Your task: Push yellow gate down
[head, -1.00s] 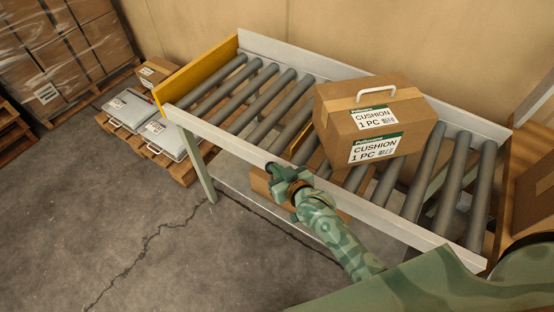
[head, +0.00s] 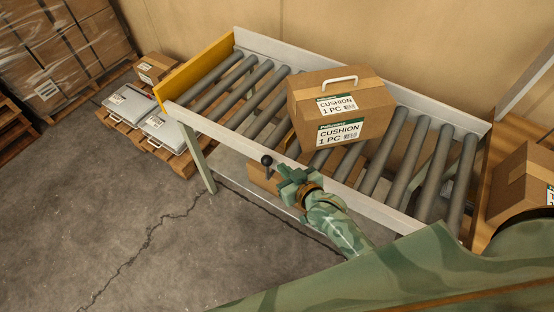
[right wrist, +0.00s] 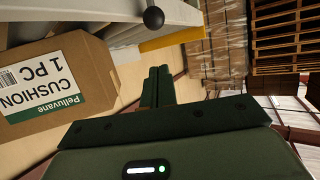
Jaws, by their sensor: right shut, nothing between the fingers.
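A yellow panel (head: 195,68) stands upright across the far left end of the roller conveyor (head: 228,125); yellow also shows in the right wrist view (right wrist: 172,40). No yellow strip is visible among the rollers beside the cushion box. A lever with a black ball knob (head: 267,160) sticks out at the conveyor's near side; the knob also shows in the right wrist view (right wrist: 153,18). My right gripper (head: 284,177) is shut and empty, just right of the knob; its closed fingers (right wrist: 160,88) appear apart from the knob. My left gripper is out of view.
A cardboard cushion box (head: 360,108) with a white handle sits on the rollers; it also shows in the right wrist view (right wrist: 60,85). A pallet (head: 185,168) with grey packages (head: 128,104) stands left. Another box (head: 520,185) is at the right. The floor at front left is clear.

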